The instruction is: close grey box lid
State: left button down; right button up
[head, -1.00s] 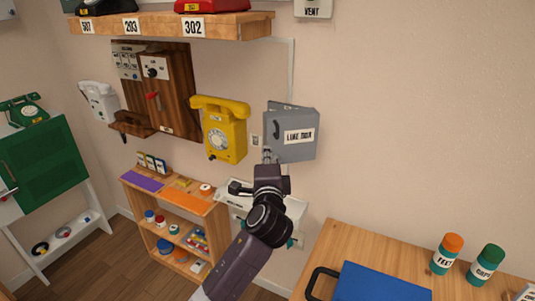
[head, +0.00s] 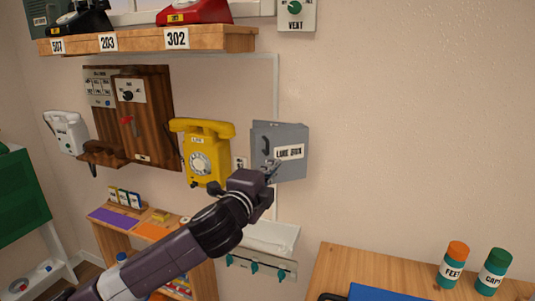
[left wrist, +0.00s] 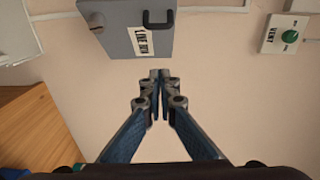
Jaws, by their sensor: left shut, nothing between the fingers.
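The grey box (head: 263,140) labelled "LINE BOX" is on the wall right of the yellow phone. Its lid (head: 293,165) has a dark handle and a white label; it looks slightly out of line with the body at the top, and I cannot tell how far ajar it is. The lid also shows at the top of the left wrist view (left wrist: 155,40). My left gripper (head: 273,168) is shut and empty, in front of the lid's lower part in the head view. In the left wrist view its fingertips (left wrist: 160,73) appear just off the box edge. My right gripper is not in view.
A yellow phone (head: 203,155) hangs close left of the box. A shelf (head: 150,42) with phones is above. A small white-topped rack (head: 268,238) is below. A wooden table (head: 390,270) stands at lower right. The wall right of the box is bare.

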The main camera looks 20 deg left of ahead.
pick_arm(q)
jog(key=w+a+p, duration=0.3)
jog(key=w, duration=0.5)
jog(key=shift+w+a, duration=0.15)
jog(key=shift+a, duration=0.2)
jog(key=shift+d+f, duration=0.1)
